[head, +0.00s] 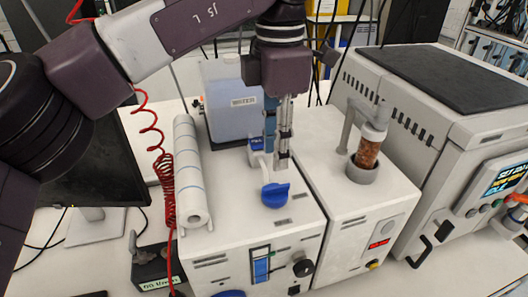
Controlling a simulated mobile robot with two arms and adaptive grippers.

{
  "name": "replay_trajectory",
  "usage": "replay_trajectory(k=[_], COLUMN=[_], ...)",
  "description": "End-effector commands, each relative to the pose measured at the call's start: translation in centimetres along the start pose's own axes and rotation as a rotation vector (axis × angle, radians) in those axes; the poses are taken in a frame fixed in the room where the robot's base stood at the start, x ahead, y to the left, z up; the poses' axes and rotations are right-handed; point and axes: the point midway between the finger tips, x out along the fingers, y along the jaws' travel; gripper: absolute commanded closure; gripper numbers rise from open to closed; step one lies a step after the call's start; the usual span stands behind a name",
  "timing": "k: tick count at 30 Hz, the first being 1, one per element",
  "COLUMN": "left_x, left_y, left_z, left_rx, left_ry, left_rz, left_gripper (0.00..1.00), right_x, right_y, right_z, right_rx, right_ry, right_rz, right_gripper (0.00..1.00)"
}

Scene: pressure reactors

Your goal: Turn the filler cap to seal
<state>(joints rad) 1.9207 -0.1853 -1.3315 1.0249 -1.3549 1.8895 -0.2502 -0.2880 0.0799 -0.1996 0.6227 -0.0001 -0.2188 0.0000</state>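A blue cap (275,195) with a raised grip sits on top of the white front unit (230,240), near the middle of the picture. It looks like the filler cap; whether it is sealed cannot be told. My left gripper (281,164) comes down from above, its fingers pointing down just behind the cap in the picture. Its fingertips appear apart from the cap, and I see nothing held between them. The fingers look close together from this side, so their opening is unclear. My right gripper is not in view.
A water container (235,110) stands behind the cap. A white paper roll (190,175) lies left of it, beside a coiled red hose (160,165). A column with brown granules (368,150) rises on the right unit. A large grey machine (440,120) stands at far right.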

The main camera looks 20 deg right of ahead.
Motion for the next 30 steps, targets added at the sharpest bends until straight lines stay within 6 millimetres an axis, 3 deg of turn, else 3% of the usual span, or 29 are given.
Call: replay_trajectory(k=[5, 13, 18, 25, 30], left_x=[0.8, 4.9, 7.0, 7.8, 7.8], left_y=[0.0, -0.1, 0.0, 0.0, 0.0], left_z=[0.0, -0.1, 0.0, 0.0, 0.0], left_rx=[0.001, 0.002, -0.002, -0.001, -0.001], left_ry=[0.001, 0.001, -0.001, 0.000, -0.001], left_rz=[-0.003, -0.004, -0.002, -0.001, -0.001], left_gripper=[0.72, 0.72, 0.72, 0.72, 0.76], right_x=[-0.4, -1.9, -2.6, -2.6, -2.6], right_y=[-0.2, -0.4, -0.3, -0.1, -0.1], right_z=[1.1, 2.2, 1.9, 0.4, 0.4], right_rx=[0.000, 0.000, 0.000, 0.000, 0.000], right_ry=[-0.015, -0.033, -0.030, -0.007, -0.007], right_rz=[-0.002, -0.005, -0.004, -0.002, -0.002], right_gripper=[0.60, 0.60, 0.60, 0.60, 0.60])
